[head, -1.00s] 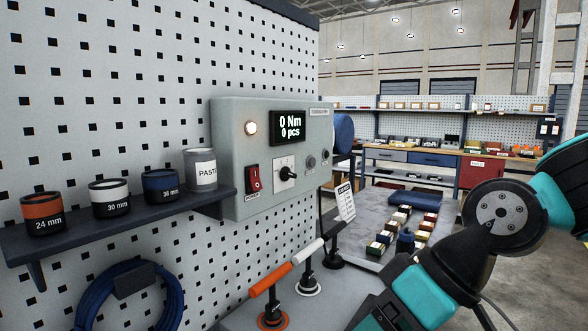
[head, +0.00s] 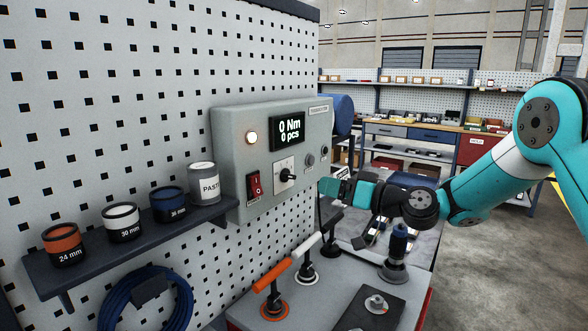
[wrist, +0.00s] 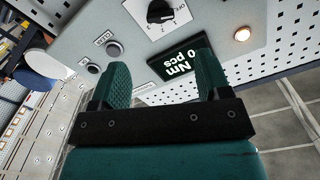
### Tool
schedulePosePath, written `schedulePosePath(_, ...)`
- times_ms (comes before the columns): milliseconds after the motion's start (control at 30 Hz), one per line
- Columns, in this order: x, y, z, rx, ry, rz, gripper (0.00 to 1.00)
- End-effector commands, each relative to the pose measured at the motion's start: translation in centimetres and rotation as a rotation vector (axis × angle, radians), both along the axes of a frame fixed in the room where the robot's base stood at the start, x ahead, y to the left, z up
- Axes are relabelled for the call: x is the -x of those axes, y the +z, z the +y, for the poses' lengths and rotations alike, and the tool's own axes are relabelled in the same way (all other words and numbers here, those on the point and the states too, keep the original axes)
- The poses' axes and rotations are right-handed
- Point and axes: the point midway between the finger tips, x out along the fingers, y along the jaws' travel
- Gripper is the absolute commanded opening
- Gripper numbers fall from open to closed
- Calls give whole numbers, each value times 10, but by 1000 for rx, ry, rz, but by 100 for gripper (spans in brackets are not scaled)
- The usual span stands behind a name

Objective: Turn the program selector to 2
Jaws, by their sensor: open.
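The program selector (head: 287,175) is a black knob on a white square plate on the front of the grey control box (head: 232,135). In the wrist view the selector (wrist: 160,12) is at the top edge, upside down, beyond my fingers. Its exact setting is too small to read. The display (head: 291,131) reads 0 Nm and 0 pcs. My gripper (head: 322,186) is to the right of the selector, apart from it, pointing toward the box. In the wrist view my gripper (wrist: 158,85) shows two teal fingers spread apart with nothing between them.
A red power switch (head: 253,184) is left of the selector, and round buttons (head: 310,160) are to its right. A lit lamp (head: 252,138) is on the upper left. A shelf (head: 130,245) holds several tins.

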Motion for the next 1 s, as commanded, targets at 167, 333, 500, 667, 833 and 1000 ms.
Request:
schedulePosePath(167, -25, 6, 36, 0, 4, 0, 70)
schedulePosePath(333, -46, 5, 65, 1, 4, 2, 70)
schedulePosePath(500, -61, 3, 83, 0, 3, 1, 70)
schedulePosePath(667, -67, 1, 91, 0, 2, 2, 70)
schedulePosePath(833, -68, 0, 92, 0, 0, 2, 70)
schedulePosePath(1000, -68, 0, 92, 0, 0, 1, 59)
